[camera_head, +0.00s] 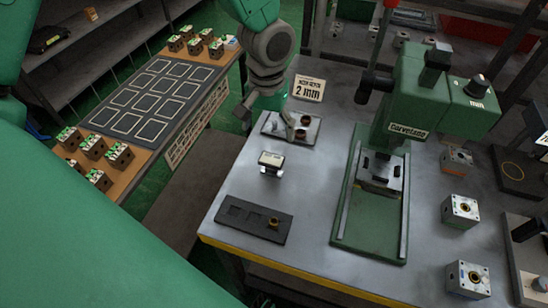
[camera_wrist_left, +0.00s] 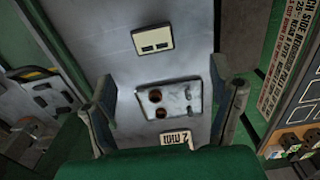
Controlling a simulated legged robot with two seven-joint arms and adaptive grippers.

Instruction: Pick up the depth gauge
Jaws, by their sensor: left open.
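A small cream-topped instrument with dark lettering (camera_head: 270,159) stands on the grey bench and looks like the depth gauge, though its details are too small to be sure. It appears to be the cream block with two dark marks (camera_wrist_left: 153,39) in the left wrist view. My left gripper (camera_head: 267,115) is open over the back left of the bench, beyond the instrument and apart from it. In the left wrist view its spread fingers (camera_wrist_left: 164,88) frame a metal plate with two brown round parts (camera_wrist_left: 160,112). My right gripper is not in view.
A "2 mm" sign (camera_head: 308,88) stands behind the plate. A dark slotted strip (camera_head: 240,218) lies near the bench's front left. A green press (camera_head: 400,120) stands to the right, with several valve blocks (camera_head: 460,211) beyond. Bench around the instrument is clear.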

